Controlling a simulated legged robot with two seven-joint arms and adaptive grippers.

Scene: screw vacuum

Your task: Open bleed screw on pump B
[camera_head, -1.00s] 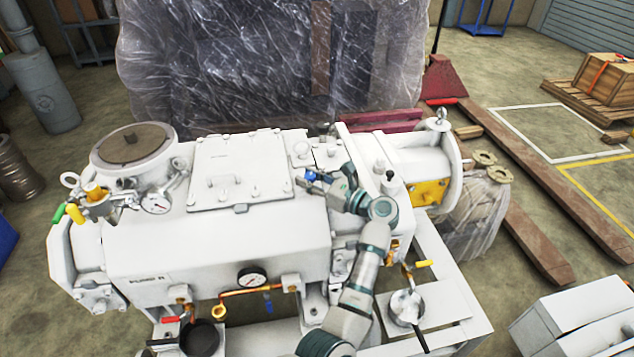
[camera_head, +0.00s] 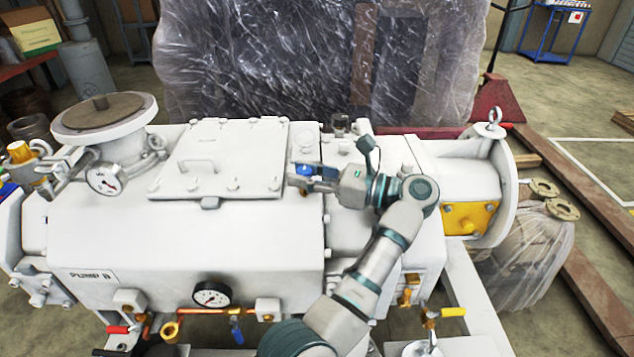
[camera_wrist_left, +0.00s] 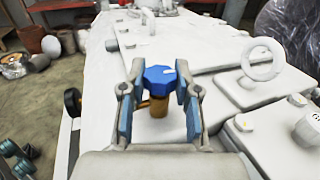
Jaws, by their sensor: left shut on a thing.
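The white pump (camera_head: 200,240) carries a "PUMP B" label (camera_head: 92,275) on its front face. The bleed screw is a blue knob (camera_head: 303,170) on top of the pump, right of the square cover plate. In the left wrist view, the blue knob (camera_wrist_left: 160,77) has a white mark and sits on a brass stem (camera_wrist_left: 158,106). My left gripper (camera_head: 303,181) is at the knob, its fingers on either side. In the left wrist view, the gripper (camera_wrist_left: 159,88) is shut on the blue knob. My right gripper is out of view.
A cover plate with a handle (camera_head: 220,152) lies left of the knob. A gauge (camera_head: 212,293), a blue valve lever (camera_head: 236,332) and a red one (camera_head: 117,329) are on the pump's front.

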